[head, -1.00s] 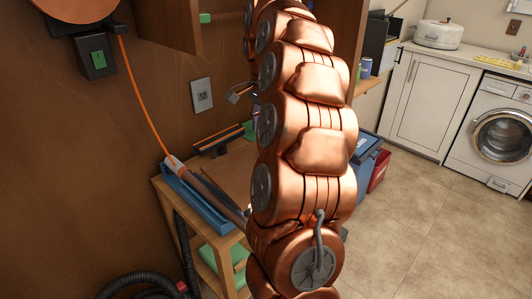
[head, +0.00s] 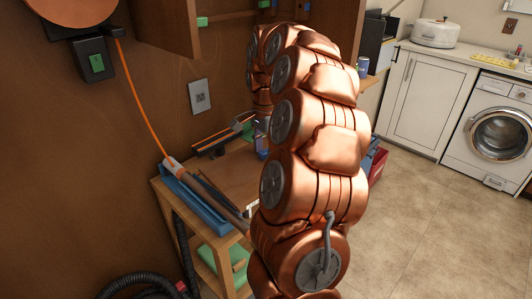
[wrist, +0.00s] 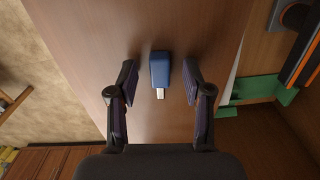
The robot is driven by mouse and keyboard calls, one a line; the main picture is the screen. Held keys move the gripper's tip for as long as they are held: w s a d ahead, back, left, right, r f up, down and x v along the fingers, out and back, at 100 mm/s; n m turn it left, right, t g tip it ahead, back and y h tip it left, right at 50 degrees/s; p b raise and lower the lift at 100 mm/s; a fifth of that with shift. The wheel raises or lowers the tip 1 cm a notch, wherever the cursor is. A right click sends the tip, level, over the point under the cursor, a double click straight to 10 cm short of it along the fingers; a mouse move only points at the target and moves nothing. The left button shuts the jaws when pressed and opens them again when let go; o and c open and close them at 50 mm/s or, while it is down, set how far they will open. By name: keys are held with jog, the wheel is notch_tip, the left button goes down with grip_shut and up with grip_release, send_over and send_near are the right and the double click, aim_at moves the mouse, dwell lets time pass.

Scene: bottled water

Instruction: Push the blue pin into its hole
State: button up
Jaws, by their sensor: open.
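A blue block-like piece with a pale metal tip (wrist: 160,72), which looks like the blue pin, is on the brown wooden surface (wrist: 75,50) in the wrist view. My gripper (wrist: 160,70) is open, with one dark finger on each side of the piece and visible gaps between. In the head view a small blue shape (head: 262,143) shows beside my arm at the workbench (head: 225,175); I cannot tell for sure that it is the same piece. My arm hides much of the bench there. I cannot make out the hole.
Green brackets (wrist: 262,90) and a dark tool with orange edges (wrist: 300,50) lie right of my gripper in the wrist view. A blue tray (head: 195,200) with a tube sits at the bench's left. An orange cord (head: 138,100) hangs beside the wall.

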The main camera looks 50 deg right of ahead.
jog(key=shift+c, duration=0.2)
grip_shut()
dwell(0.4)
